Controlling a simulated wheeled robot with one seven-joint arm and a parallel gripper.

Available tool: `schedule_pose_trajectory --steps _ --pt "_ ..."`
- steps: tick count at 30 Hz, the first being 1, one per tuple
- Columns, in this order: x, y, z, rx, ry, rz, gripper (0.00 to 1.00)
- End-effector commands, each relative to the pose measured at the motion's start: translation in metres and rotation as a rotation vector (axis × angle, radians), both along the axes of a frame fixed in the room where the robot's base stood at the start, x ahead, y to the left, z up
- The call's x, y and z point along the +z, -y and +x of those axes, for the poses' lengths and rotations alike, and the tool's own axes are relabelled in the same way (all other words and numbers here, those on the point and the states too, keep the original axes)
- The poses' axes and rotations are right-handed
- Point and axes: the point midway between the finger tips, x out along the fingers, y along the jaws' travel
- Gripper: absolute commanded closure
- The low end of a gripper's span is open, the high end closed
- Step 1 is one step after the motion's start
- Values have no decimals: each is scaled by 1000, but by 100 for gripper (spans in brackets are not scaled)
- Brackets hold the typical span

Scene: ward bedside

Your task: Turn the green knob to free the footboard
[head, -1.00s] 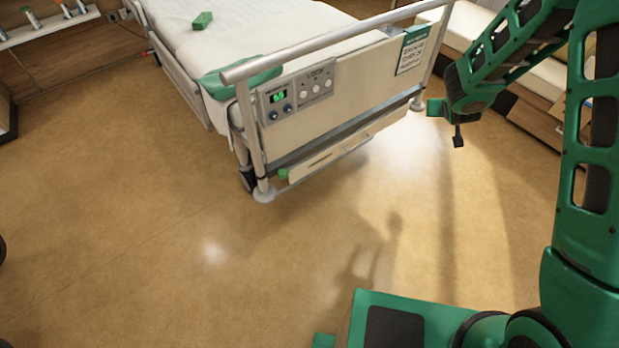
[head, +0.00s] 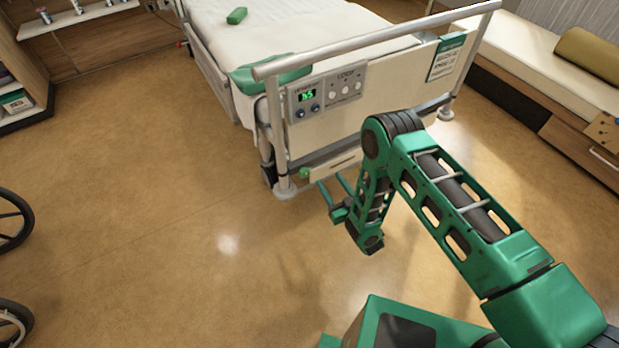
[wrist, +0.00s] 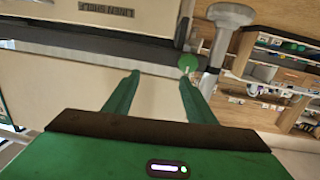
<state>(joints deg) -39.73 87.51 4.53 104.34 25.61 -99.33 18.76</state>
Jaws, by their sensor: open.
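The green knob (head: 305,173) sits low at the left end of the bed's footboard (head: 400,85), beside the bed post. In the wrist view the knob (wrist: 188,62) shows as a round green disc just beyond the right fingertip, next to the grey post. My gripper (head: 331,186) is open and empty, a little to the right of the knob and apart from it in the head view. In the wrist view my gripper (wrist: 157,78) has its two green fingers spread, with the knob not between them.
A control panel (head: 327,94) is on the footboard, and a rail (head: 375,43) runs above it. A shelf panel (head: 333,166) lies low beside the knob. Wheelchair wheels (head: 14,220) stand at the far left. The floor before the bed is clear.

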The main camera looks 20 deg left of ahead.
Motion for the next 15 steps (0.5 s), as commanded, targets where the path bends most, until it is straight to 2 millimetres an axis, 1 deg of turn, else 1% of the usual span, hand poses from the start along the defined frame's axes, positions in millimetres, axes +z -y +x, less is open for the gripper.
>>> schedule_pose_trajectory --steps 1,3,6,10,15 --pt "-10 -5 -17 29 5 14 49" --pt "-17 -9 -32 57 15 34 49" --pt "-22 -14 -46 83 24 53 49" --pt "-23 -19 -48 94 29 63 49" --pt "-22 -37 -34 95 30 65 49"
